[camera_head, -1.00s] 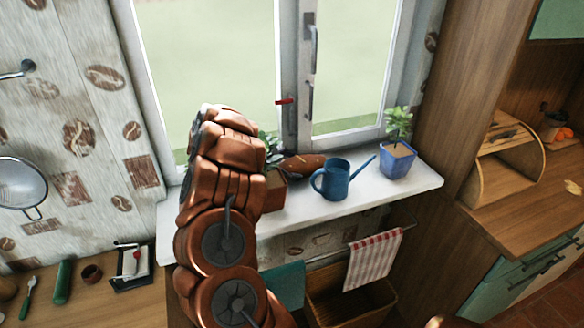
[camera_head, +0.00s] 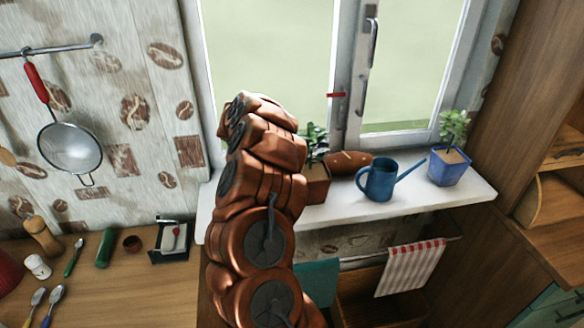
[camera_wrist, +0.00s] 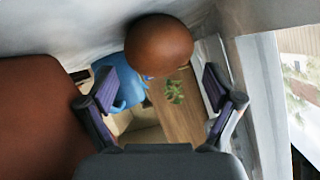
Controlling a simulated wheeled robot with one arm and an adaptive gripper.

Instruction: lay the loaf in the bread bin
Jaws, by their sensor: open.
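The brown loaf (camera_head: 350,162) lies on the white windowsill, between a potted plant and the blue watering can. In the wrist view its rounded end (camera_wrist: 158,45) shows ahead of my gripper (camera_wrist: 160,88). The gripper's two dark fingers are spread apart with nothing held between them. The loaf appears beyond the fingertips, and I cannot tell how far. The gripper itself is hidden behind my arm in the head view. The wooden bread bin (camera_head: 560,197) stands on the right counter, cut off by the picture's right edge.
The watering can (camera_head: 380,181) stands close to the loaf's right. A brown plant pot (camera_head: 316,184) is at its left, and a blue pot (camera_head: 449,168) stands farther right. The window frame (camera_head: 345,90) rises behind. A striped towel (camera_head: 410,267) hangs below the sill.

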